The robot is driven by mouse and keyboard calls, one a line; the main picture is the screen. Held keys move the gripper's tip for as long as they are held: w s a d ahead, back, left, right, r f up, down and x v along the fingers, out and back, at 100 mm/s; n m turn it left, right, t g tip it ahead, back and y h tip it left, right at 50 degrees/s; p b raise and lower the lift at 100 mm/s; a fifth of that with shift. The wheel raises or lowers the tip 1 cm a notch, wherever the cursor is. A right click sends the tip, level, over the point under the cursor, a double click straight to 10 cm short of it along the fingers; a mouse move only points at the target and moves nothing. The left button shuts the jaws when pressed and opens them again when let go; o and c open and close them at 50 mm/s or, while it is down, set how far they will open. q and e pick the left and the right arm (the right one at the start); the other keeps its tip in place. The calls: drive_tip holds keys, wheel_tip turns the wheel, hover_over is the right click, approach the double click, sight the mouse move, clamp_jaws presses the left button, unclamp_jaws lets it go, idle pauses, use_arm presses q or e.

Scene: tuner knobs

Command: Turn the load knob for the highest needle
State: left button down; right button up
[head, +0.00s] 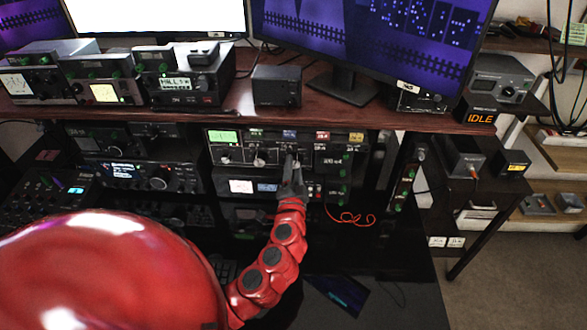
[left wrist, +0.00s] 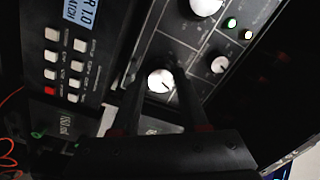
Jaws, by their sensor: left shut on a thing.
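The tuner panel (head: 323,158) is a dark unit with a row of knobs under the desk shelf. My left gripper (head: 291,165) is at its front, with the fingers pointing into the panel. In the left wrist view, the left gripper (left wrist: 160,96) has its two dark fingers on either side of a round white knob (left wrist: 160,80) and is shut on it. The knob's label cannot be read, so I cannot tell its name. A white meter (head: 241,186) sits on the unit below; its needle is too small to read. My right gripper is not in view.
A larger white knob (left wrist: 205,5) and a smaller knob (left wrist: 219,65) are close to the held one. A unit with a blue display (left wrist: 82,14) and several buttons is beside it. A red cable (head: 350,217) hangs at the right. The shelf edge (head: 350,116) runs above.

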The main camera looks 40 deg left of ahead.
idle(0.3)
use_arm(q)
drive_tip(key=shift+c, duration=2.1)
unclamp_jaws()
drive_tip(key=p+v, duration=0.3)
drive_tip(key=v, duration=1.4)
drive_tip(key=shift+s, duration=0.2)
drive_tip(key=shift+d, duration=0.1)
